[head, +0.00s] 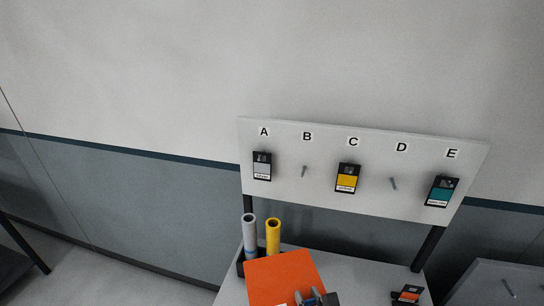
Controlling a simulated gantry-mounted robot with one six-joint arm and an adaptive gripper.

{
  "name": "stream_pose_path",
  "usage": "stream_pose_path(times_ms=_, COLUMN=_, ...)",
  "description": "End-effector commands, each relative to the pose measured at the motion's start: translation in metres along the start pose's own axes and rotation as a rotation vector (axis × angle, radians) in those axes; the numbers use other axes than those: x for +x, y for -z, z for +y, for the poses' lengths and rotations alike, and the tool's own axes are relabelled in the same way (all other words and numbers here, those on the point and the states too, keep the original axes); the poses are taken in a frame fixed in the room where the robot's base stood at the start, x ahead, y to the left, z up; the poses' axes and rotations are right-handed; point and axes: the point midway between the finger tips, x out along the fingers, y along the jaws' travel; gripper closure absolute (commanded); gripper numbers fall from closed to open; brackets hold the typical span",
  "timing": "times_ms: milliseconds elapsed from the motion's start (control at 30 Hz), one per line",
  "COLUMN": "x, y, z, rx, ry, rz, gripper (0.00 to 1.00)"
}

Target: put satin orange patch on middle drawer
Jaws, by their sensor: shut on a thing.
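The orange patch (283,276) is a flat, roughly square sheet at the bottom centre of the head view. My gripper (314,297) shows at the bottom edge, at the patch's lower right, and is shut on it. The lower part of the patch and most of my gripper are cut off by the frame. The middle drawer is not in view.
A white board (322,190) marked A to E carries sample cards at A, C and E; pegs B and D are bare. Grey (249,233) and yellow (273,236) rolls stand left on the table (375,275). A card with orange (408,294) lies right.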

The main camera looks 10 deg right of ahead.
Motion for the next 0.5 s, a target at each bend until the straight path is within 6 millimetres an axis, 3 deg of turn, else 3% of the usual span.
stream_pose_path(times_ms=33, x=0.005, y=-0.005, z=0.022, rx=-0.013, ry=-0.03, rz=-0.002, gripper=0.85)
stream_pose_path(times_ms=200, x=0.013, y=-0.017, z=0.073, rx=-0.039, ry=-0.095, rz=-0.006, gripper=0.85)
stream_pose_path(times_ms=433, x=0.016, y=-0.026, z=0.123, rx=-0.063, ry=-0.159, rz=-0.011, gripper=0.85)
stream_pose_path(times_ms=500, x=0.007, y=-0.033, z=0.12, rx=-0.06, ry=-0.155, rz=-0.009, gripper=0.85)
